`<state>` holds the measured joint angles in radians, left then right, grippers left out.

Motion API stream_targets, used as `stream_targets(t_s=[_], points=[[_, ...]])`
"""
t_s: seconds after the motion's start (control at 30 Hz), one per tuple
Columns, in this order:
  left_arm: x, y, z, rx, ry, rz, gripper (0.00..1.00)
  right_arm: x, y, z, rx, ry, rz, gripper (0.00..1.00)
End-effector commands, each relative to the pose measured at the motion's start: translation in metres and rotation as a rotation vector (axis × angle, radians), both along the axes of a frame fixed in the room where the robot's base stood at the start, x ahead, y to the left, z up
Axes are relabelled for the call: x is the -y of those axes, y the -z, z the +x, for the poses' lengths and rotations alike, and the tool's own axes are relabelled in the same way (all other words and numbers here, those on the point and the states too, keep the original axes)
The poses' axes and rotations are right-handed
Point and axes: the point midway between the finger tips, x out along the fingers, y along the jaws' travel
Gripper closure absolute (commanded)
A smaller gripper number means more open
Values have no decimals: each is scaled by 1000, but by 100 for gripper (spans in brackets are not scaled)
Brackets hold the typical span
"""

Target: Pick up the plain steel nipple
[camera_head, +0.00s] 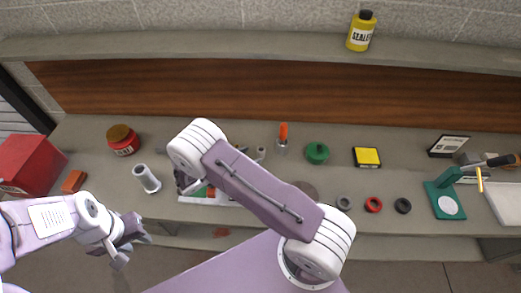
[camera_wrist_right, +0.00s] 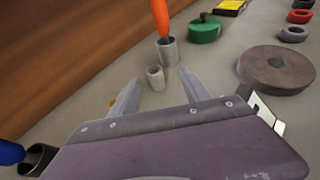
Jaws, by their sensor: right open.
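A short plain grey hollow cylinder, which looks like the steel nipple (camera_wrist_right: 155,78), stands upright on the bench in the right wrist view. It also shows in the head view (camera_head: 261,153), just right of my right arm. My right gripper (camera_wrist_right: 160,92) is open and empty. Its two fingers reach toward the nipple from either side, with the nipple near the gap between the tips; I cannot tell whether they touch it. In the head view my right arm hides most of this gripper. My left gripper (camera_head: 134,251) is open and empty in front of the bench at left.
Just behind the nipple stands a grey cup (camera_wrist_right: 168,52) with an orange-handled tool (camera_wrist_right: 160,17). A green round container (camera_wrist_right: 204,30) and a thick grey disc (camera_wrist_right: 275,72) lie to the right. A blue-ended piece (camera_wrist_right: 10,152) is at lower left.

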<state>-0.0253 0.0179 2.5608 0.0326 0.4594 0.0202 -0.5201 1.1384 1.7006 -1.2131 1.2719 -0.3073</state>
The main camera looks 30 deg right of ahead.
Motion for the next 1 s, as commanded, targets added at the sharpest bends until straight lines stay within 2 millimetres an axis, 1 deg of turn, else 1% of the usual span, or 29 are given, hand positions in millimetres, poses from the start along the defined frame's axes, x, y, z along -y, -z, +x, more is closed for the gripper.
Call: stream_targets(t_s=[0.1, 0.2, 0.4, 0.53, 0.63, 0.73, 0.93, 0.97, 1.0], points=[[0, -7, 0, 0, 0, 0, 64, 18, 6, 4, -4, 4, 0, 45], [0, -10, 0, 0, 0, 0, 64, 29, 12, 7, -3, 4, -1, 45], [0, -12, 0, 0, 0, 0, 64, 37, 18, 11, -2, 4, 2, 45], [0, -22, 0, 0, 0, 0, 64, 55, 31, 17, -3, 8, 1, 45], [0, -25, 0, 0, 0, 0, 64, 69, 38, 22, -1, 6, 1, 45], [0, -26, 0, 0, 0, 0, 64, 75, 42, 25, 0, 4, 2, 45], [0, -25, 0, 0, 0, 0, 64, 75, 43, 25, 0, 4, 2, 45], [0, -25, 0, 0, 0, 0, 64, 75, 43, 25, 0, 4, 2, 53], [0, -25, 0, 0, 0, 0, 64, 75, 43, 25, 0, 4, 2, 64]])
